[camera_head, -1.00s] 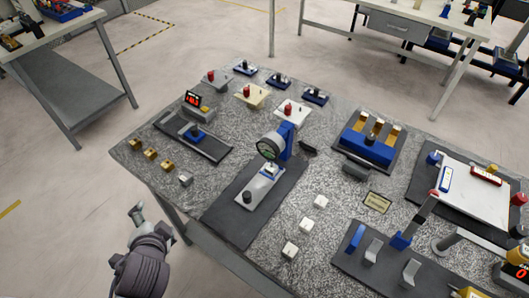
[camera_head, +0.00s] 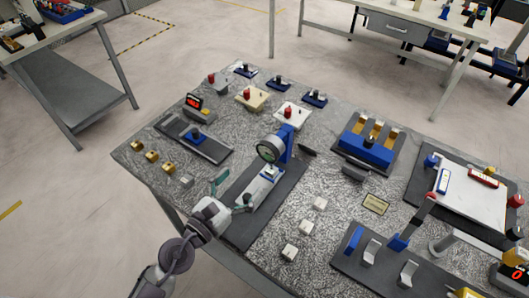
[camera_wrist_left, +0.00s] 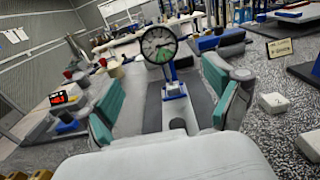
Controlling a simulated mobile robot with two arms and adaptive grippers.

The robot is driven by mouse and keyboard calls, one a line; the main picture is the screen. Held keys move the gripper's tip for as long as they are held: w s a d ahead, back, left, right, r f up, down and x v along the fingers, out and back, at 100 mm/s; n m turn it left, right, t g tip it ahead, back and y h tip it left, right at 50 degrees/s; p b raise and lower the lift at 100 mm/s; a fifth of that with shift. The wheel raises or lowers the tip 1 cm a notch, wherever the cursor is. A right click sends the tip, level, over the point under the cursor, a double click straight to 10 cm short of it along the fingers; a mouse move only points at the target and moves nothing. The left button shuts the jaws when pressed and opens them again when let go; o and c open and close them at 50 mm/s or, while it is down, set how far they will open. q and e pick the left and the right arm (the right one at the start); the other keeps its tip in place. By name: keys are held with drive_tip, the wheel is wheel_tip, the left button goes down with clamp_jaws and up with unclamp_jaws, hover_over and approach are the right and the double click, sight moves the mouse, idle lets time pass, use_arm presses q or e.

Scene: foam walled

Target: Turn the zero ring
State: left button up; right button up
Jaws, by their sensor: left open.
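The dial gauge (camera_head: 270,149) has a round face with a dark rim, the zero ring, and stands on a blue post above a grey base on a dark mat (camera_head: 240,222). In the left wrist view the dial (camera_wrist_left: 159,44) faces me, its face white above and green below, with dark hands. My left gripper (camera_head: 235,190) is open, in front of and below the dial at the left side of the mat. Its teal finger pads (camera_wrist_left: 165,98) stand wide apart with the gauge's post seen between them, and nothing is held. The right gripper is not seen.
A red-display device (camera_head: 194,103) sits on the left, with several brass blocks (camera_head: 151,156) by the edge. White cubes (camera_head: 304,225) lie right of the mat. A blue fixture (camera_head: 366,150) and a white board (camera_head: 470,195) stand farther right.

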sight(266, 154)
use_arm(q)
drive_tip(key=p+x, duration=0.1)
drive_tip(key=x, duration=0.9)
drive_tip(key=shift+w+d, duration=0.1)
drive_tip(key=c, duration=1.1)
